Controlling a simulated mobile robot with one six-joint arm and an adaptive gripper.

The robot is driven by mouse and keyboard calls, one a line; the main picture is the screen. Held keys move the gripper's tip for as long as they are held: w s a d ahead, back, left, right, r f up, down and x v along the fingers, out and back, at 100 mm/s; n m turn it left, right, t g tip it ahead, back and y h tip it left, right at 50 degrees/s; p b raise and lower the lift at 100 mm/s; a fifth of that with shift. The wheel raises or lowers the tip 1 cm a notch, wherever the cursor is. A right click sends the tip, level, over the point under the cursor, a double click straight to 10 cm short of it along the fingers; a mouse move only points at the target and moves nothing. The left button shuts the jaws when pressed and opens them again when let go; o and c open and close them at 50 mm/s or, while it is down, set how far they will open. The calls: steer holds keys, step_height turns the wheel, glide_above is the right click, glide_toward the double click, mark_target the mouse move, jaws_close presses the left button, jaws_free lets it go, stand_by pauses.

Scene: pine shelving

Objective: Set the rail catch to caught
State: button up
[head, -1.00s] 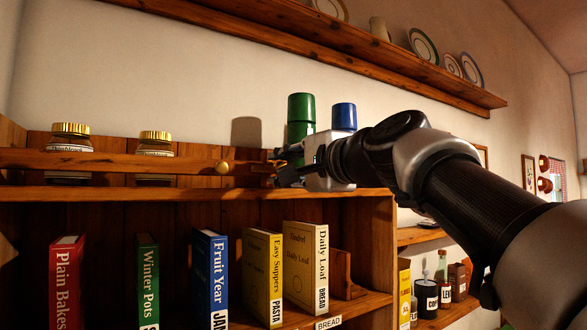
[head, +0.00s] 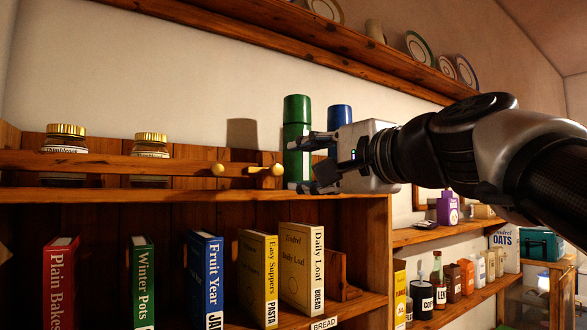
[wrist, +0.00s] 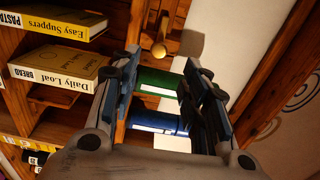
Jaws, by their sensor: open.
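The wooden rail (head: 190,164) runs level across the front of the top shelf in the head view, with a round pale knob (head: 218,169) near its right end. The rail catch (head: 265,170), a short pale peg with a round end, lies about level against the wooden post at the rail's right end. I cannot tell whether it holds the rail. A round pale knob (wrist: 159,50) shows beyond the fingertips in the wrist view; which knob it is is unclear. My gripper (head: 312,163) is open and empty, right of the catch and apart from it.
Two gold-lidded jars (head: 66,138) stand behind the rail. A green canister (head: 297,115) and a blue canister (head: 340,116) stand close behind my gripper. Several books (head: 205,270) fill the shelf below. A plate shelf (head: 300,40) runs above.

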steer(key=v, duration=0.3)
steer(key=shift+s+d, duration=0.15)
steer(key=shift+s, duration=0.1)
steer(key=shift+f, duration=0.15)
steer(key=s+d+f+n+g+h+b, duration=0.1)
steer(key=s+f+n+g+h+b, duration=0.25)
steer(key=f, duration=1.45)
steer(key=s+d+f+n+g+h+b, duration=0.15)
steer(key=s+f+b, duration=0.35)
steer(key=f, duration=1.2)
steer(key=s+d+f+n+g+h+b, duration=0.1)
steer(key=s+f, duration=0.4)
steer(key=f, duration=0.5)
steer(key=s+d+f+n+g+h+b, duration=0.2)
steer(key=s+d+f+n+b, duration=0.1)
steer(key=f, duration=0.8)
steer(key=s+d+f+n+g+h+b, duration=0.2)
steer(key=s+f+b, duration=0.3)
steer(key=f, duration=0.6)
steer(key=shift+s+d, duration=0.6)
steer(key=shift+s, duration=0.2)
steer(key=shift+f, duration=0.1)
